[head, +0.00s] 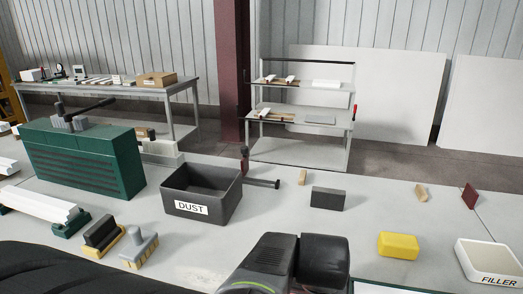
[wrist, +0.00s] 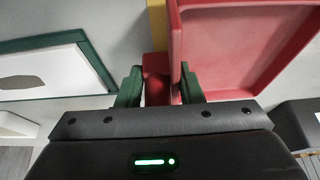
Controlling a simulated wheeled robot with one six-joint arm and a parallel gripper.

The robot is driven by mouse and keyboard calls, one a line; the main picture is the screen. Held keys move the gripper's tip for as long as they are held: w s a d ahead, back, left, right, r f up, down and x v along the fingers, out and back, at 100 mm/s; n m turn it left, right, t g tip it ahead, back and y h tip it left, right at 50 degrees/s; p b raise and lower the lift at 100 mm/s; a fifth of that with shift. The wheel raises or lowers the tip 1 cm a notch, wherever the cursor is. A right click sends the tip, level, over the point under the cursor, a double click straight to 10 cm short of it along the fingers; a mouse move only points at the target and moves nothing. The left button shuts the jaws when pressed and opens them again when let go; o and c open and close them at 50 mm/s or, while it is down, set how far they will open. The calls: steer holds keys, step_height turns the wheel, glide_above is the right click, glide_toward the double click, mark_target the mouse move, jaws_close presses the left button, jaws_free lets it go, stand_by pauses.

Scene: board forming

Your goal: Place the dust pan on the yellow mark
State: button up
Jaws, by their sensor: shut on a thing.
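The red dust pan (wrist: 245,45) fills the upper right of the wrist view. My gripper (wrist: 158,88) has green fingers closed on either side of the dust pan's red handle. The pan's tray, with its raised rim, extends up and to the right from the fingers. A yellow patch (wrist: 157,25) shows beyond the handle, partly covered by the pan; I cannot tell for sure that it is the yellow mark. I cannot tell whether the pan touches the surface below. The head view shows my arm at the bottom, but not the gripper or dust pan.
A green-framed panel (wrist: 40,68) lies left of the gripper in the wrist view. On the bench stand a DUST bin (head: 203,180), brushes (head: 139,248), a dark block (head: 327,198), a yellow block (head: 398,245) and a FILLER tray (head: 462,252). Bare bench lies between them.

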steer(key=shift+f+b, duration=0.35)
steer(key=shift+f, duration=0.3)
steer(key=o, duration=1.4)
steer(key=shift+o, duration=0.2)
steer(key=shift+r, duration=0.1)
